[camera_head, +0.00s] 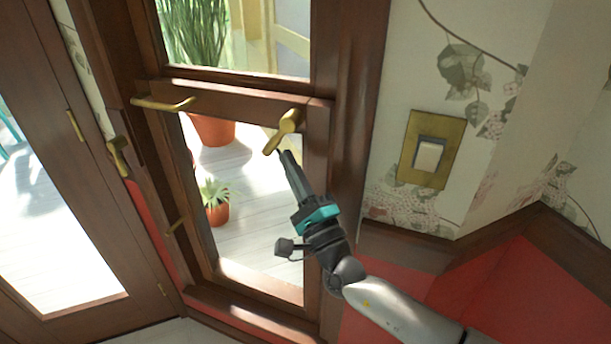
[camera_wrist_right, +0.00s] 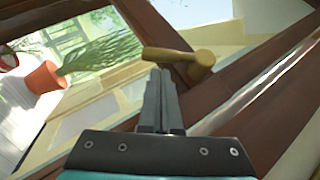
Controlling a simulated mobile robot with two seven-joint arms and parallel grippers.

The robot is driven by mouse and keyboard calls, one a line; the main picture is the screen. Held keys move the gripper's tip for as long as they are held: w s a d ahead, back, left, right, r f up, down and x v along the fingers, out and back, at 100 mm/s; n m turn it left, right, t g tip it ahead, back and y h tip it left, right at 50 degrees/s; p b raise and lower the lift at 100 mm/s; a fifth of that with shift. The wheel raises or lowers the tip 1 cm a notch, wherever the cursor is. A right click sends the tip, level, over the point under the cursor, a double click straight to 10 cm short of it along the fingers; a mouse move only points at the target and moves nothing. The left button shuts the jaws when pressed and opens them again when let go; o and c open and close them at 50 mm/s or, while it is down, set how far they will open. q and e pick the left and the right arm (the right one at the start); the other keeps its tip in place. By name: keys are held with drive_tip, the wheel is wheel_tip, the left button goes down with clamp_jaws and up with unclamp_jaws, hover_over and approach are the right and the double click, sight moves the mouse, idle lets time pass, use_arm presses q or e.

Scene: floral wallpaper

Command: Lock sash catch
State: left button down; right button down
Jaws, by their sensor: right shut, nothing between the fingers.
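The brass sash catch (camera_head: 284,131) sits on the right part of the window's brown middle rail (camera_head: 225,96), its lever slanting down to the left. In the right wrist view the catch (camera_wrist_right: 185,59) is just beyond the fingertips, its lever reaching left from a round base. My right gripper (camera_head: 283,154) is shut and empty, with its tips just below the lever's lower end. It also shows in the right wrist view (camera_wrist_right: 160,72). I cannot tell whether the tips touch the lever. My left gripper is not in view.
A brass handle (camera_head: 163,103) sticks out at the rail's left end. A brass switch plate (camera_head: 431,149) is on the floral wall to the right. A brown door (camera_head: 50,140) stands at the left. Potted plants (camera_head: 216,200) show through the glass.

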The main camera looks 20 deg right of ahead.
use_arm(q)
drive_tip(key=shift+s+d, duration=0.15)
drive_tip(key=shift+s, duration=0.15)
use_arm(e)
drive_tip(key=shift+w+a+r, duration=0.1)
drive_tip(key=shift+w+a, duration=0.05)
drive_tip(key=shift+a, duration=0.05)
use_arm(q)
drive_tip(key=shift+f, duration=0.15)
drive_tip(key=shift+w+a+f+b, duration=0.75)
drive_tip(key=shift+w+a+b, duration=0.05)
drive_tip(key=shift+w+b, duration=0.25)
use_arm(e)
drive_tip(key=shift+w+a+m+t+h, duration=0.15)
drive_tip(key=shift+m+t+h, duration=0.15)
drive_tip(key=shift+m+h, duration=0.1)
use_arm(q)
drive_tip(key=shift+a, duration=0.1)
